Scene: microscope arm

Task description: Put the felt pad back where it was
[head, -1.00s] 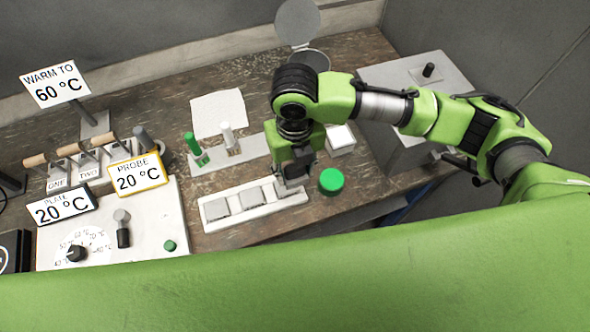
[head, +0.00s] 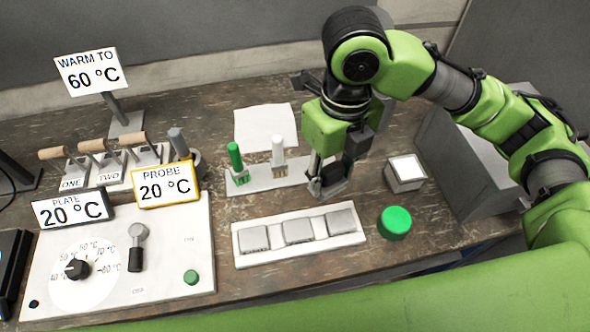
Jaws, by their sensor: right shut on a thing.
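My right gripper (head: 329,188) points down at the right end of a pale rack (head: 258,180). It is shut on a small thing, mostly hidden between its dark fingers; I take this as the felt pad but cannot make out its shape. In the rack, left of the gripper, stand a green-handled piece (head: 236,158) and a white-handled piece (head: 278,152). Whether the held thing touches the rack is hidden. My left gripper is not in view.
A white tray with three grey squares (head: 298,231) lies in front of the gripper. A green round button (head: 394,222) and a white-topped block (head: 405,172) stand to its right. A control panel (head: 180,240), switches and temperature signs (head: 88,75) fill the left.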

